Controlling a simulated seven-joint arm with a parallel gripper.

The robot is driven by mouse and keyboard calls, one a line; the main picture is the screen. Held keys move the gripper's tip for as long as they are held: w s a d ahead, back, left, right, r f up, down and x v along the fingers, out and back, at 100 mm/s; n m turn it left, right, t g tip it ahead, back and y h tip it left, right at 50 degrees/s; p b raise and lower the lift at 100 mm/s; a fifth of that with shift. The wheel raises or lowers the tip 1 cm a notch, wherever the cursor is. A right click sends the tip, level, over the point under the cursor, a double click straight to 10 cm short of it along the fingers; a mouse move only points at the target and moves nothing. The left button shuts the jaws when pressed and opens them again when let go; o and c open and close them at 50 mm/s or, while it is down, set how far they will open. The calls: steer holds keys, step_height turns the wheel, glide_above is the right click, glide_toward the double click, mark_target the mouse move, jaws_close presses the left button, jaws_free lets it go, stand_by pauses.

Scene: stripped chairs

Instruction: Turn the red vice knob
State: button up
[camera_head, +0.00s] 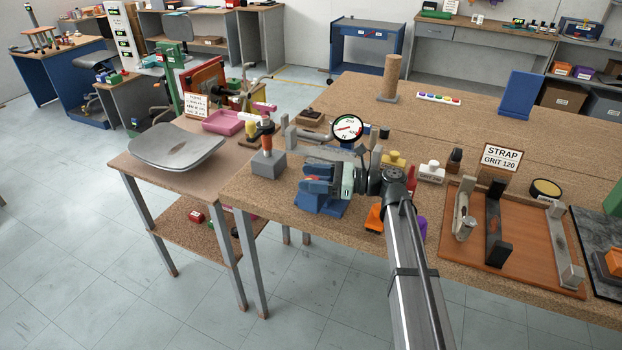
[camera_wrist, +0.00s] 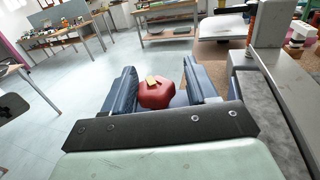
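The red vice knob (camera_wrist: 157,93) is a rounded red piece with a small tan patch on top. In the wrist view it sits between the two dark blue fingers of my gripper (camera_wrist: 160,85). The left finger is close to the knob; a gap shows on the right, so the fingers look open around it. In the head view my gripper (camera_head: 312,178) reaches left from its pale green palm, low over the front table edge. Below it is a blue vice base (camera_head: 320,206).
A round dial gauge (camera_head: 347,129) stands behind my gripper. A grey block with an orange-handled tool (camera_head: 268,162) is to its left. Small coloured items crowd the right side. A side table with a grey seat shell (camera_head: 175,147) stands at left. Open floor lies in front.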

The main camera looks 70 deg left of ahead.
steer(key=shift+o, duration=0.6)
steer(key=shift+d, duration=0.1)
steer(key=shift+w, duration=0.1)
steer(key=v, duration=1.3)
steer(key=shift+w, duration=0.2)
steer(key=shift+d, duration=0.1)
